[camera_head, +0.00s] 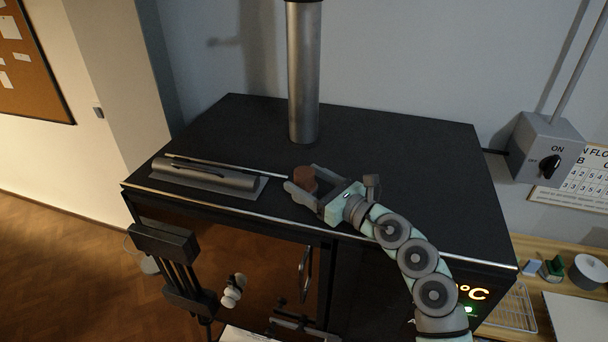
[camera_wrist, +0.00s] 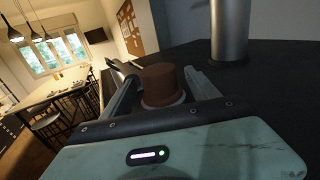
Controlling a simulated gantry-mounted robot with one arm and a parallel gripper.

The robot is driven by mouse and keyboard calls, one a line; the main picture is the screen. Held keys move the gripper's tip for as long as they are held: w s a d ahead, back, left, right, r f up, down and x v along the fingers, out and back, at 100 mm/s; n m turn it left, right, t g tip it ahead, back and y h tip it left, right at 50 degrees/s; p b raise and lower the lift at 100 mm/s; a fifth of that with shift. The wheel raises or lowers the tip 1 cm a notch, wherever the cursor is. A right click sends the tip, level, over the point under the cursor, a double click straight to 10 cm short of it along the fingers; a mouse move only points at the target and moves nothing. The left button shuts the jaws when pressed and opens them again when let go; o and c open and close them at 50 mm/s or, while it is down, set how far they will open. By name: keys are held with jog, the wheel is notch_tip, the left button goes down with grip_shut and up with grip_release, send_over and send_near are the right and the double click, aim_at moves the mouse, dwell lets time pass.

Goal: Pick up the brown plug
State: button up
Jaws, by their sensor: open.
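The brown plug (camera_head: 304,178) stands on the black kiln top (camera_head: 400,140), in front of the metal pipe. In the wrist view the brown plug (camera_wrist: 162,84) is a short, round brown piece with a paler lower part, between the two fingers. My gripper (camera_head: 303,183) is open around the plug, one finger on each side. In the wrist view my gripper (camera_wrist: 160,85) shows a finger left and right of the plug. I cannot tell whether either finger touches it. The plug's underside is hidden.
A metal flue pipe (camera_head: 304,80) rises behind the plug. A grey tray-like holder with a rod (camera_head: 205,178) lies to the left. The kiln's front edge (camera_head: 230,217) is close. The right part of the top is clear.

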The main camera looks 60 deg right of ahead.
jog(key=shift+w+d, duration=0.15)
jog(key=shift+w, duration=0.3)
jog(key=shift+f, duration=0.1)
jog(key=c, duration=1.5)
